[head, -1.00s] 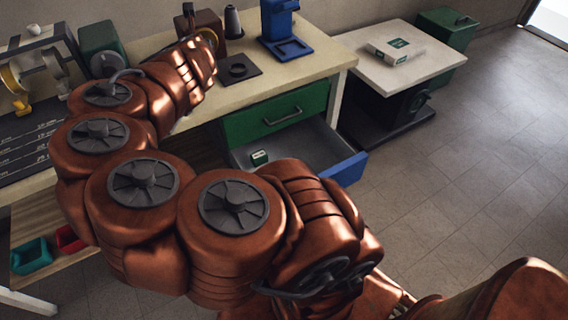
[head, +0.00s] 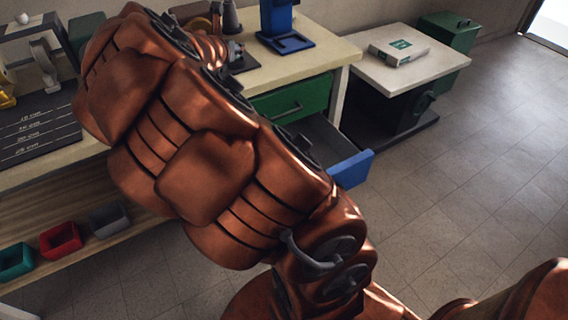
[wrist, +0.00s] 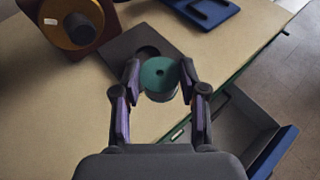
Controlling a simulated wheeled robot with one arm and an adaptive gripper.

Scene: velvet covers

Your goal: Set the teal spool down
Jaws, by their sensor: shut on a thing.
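The teal spool (wrist: 158,70), a round disc with a small centre hole and a dark lower part, is between the two fingers of my gripper (wrist: 160,80) in the wrist view. My gripper is shut on it, one finger on each side. A dark square plate (wrist: 118,46) with a round black spot lies on the bench top just beyond the spool, and the spool overlaps its near edge in the picture. I cannot tell how high the spool is above the bench.
The bench top (wrist: 60,110) is bare to the left. An open drawer (wrist: 240,135) with a blue front (head: 352,169) lies below right. A brown stand with a yellow-rimmed wheel (wrist: 75,22) is at upper left; a blue stand (head: 285,40) is behind the plate.

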